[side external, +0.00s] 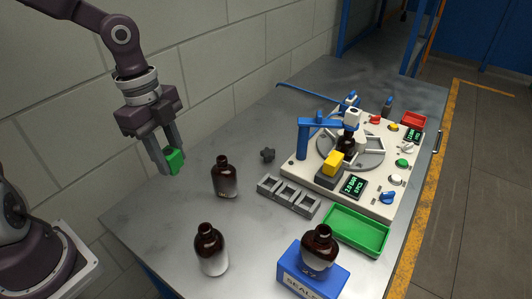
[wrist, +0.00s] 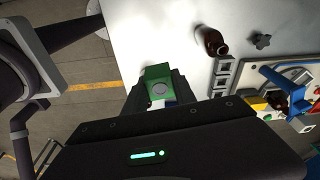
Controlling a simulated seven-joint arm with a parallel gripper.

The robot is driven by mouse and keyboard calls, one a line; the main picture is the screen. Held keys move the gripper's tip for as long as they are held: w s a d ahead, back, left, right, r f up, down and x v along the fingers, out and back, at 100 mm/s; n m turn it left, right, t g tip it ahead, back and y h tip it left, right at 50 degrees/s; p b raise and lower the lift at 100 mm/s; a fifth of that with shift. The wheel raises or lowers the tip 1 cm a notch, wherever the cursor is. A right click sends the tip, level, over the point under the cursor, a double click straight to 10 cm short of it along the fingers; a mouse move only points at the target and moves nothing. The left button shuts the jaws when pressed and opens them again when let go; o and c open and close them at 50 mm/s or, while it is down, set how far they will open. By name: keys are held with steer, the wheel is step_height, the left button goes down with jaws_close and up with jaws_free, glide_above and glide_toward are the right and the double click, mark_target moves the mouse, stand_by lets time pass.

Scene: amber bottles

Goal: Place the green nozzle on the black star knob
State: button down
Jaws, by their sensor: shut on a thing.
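The green nozzle (side external: 176,161) is a small green block with a round grey spot, which faces the camera in the wrist view (wrist: 156,73). My gripper (side external: 170,165) is shut on it and holds it in the air above the left part of the table. The black star knob (side external: 267,155) lies on the table to the right of my gripper, beside the grey rack and the machine. In the wrist view the star knob (wrist: 262,41) is at the upper right, apart from my gripper. Its top looks bare.
Amber bottles stand on the table (side external: 160,215): one (side external: 225,178) between my gripper and the grey rack (side external: 289,195), one (side external: 211,248) in front. Another (side external: 319,248) is on a blue box (side external: 303,279). A green tray (side external: 356,231) adjoins the white machine (side external: 290,165).

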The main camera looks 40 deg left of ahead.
steer(key=w+a+f+n+t+y, duration=0.15)
steer(key=w+a+n, duration=0.25)
steer(key=w+n, duration=0.5)
steer(key=w+a+f+n, duration=0.3)
steer(key=w+a+n, duration=0.25)
steer(key=w, duration=0.75)
steer(key=w+d+r+n, duration=0.2)
steer(key=w+d, duration=0.1)
steer(key=w, duration=0.4)
glide_above(270, 151)
steer(key=f, duration=1.2)
steer(key=shift+s+a+f, duration=0.1)
steer(key=shift+s+f, duration=0.25)
steer(key=shift+f, duration=0.05)
steer(key=c, duration=1)
jaws_free()
steer(key=shift+f, duration=0.1)
